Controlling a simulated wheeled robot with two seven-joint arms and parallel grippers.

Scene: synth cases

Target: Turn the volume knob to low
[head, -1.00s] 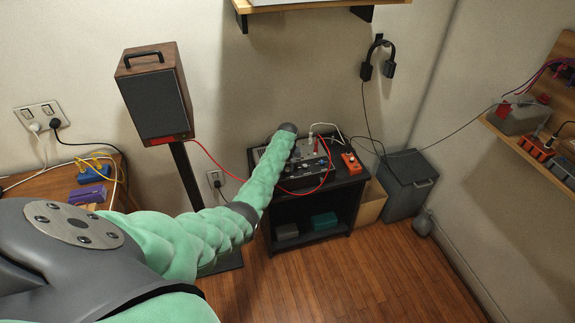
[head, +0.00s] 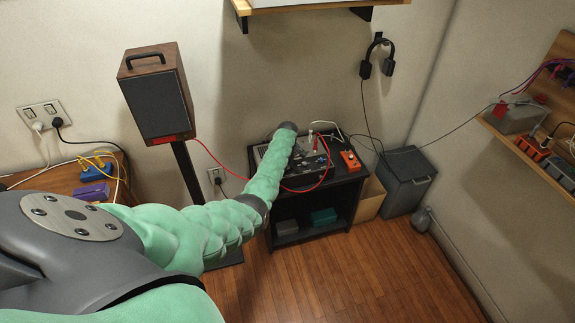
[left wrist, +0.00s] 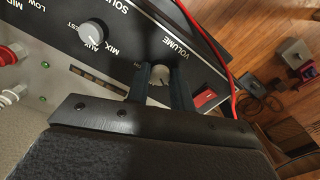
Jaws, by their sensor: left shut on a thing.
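The volume knob (left wrist: 160,75) is a small pale round knob under the word VOLUME on the dark panel of the audio unit (left wrist: 118,68) in the left wrist view. My left gripper (left wrist: 161,80) has one dark finger on each side of the knob and is shut on it. The knob's setting is hard to read. In the head view the audio unit (head: 315,166) sits on the black cart, and my left forearm reaches over it, hiding the fingers and the knob. My right gripper is not in view.
In the left wrist view, a grey knob (left wrist: 92,34) marked AUX and MIX and a red switch (left wrist: 205,98) flank the volume knob. A red cable (left wrist: 232,85) passes close by. In the head view, an orange box (head: 351,160) shares the cart top (head: 345,174). A speaker (head: 157,97) stands left.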

